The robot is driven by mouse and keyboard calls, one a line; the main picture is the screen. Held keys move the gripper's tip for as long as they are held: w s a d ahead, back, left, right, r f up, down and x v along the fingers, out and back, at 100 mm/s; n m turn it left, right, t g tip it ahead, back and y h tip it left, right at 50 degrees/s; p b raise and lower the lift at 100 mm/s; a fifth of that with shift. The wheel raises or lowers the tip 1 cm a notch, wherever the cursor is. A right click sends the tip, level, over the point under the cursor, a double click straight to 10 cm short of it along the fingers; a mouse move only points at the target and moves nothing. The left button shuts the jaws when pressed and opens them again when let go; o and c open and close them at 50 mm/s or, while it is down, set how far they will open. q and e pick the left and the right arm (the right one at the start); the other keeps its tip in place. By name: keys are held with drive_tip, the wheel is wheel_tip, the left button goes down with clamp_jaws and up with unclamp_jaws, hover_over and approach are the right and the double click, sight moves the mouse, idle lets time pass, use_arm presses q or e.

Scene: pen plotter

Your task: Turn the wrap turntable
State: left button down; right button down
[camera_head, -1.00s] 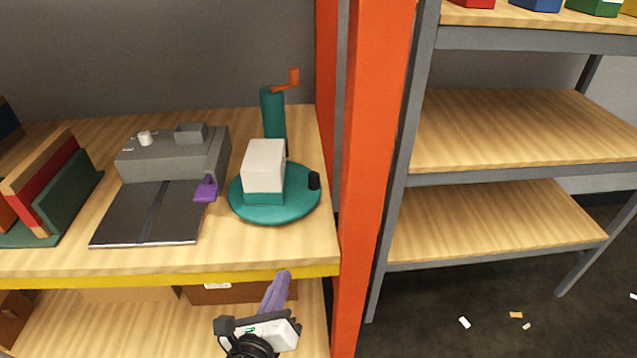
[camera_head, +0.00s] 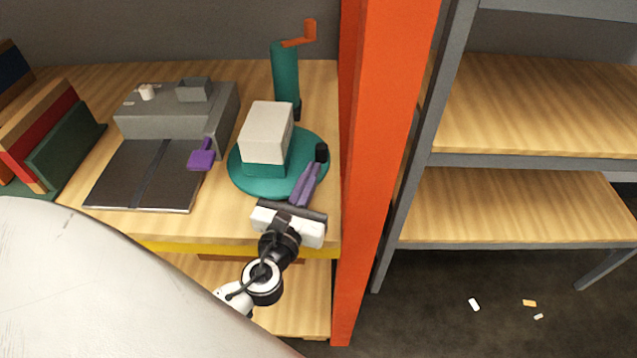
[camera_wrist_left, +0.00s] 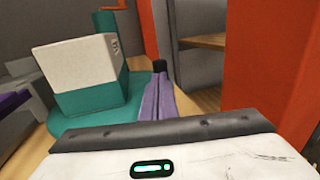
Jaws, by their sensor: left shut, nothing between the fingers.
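The wrap turntable is a round teal disc (camera_head: 248,182) on the wooden shelf, with a short black peg (camera_head: 321,152) upright near its right rim. A white-and-teal box (camera_head: 266,133) stands on the disc. My left gripper (camera_head: 313,168) has its purple fingers shut and empty, reaching over the disc's front right edge with the tips close to the peg. In the left wrist view the peg (camera_wrist_left: 159,66) shows right at the fingertips (camera_wrist_left: 158,84); I cannot tell whether they touch. My right gripper is not in view.
A teal post with an orange crank (camera_head: 286,75) stands behind the disc. A grey machine with a dark plate (camera_head: 140,175) and purple tab (camera_head: 201,158) is to the left. An orange upright (camera_head: 385,130) stands close on the right. Books (camera_head: 50,140) stand at far left.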

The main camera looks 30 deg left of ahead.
sight(321, 158)
use_arm(q)
drive_tip(key=shift+x, duration=1.05)
drive_tip(key=shift+w+r, duration=0.1)
drive_tip(key=shift+w, duration=0.15)
drive_tip(key=shift+w+p, duration=0.3)
drive_tip(key=shift+w, duration=0.05)
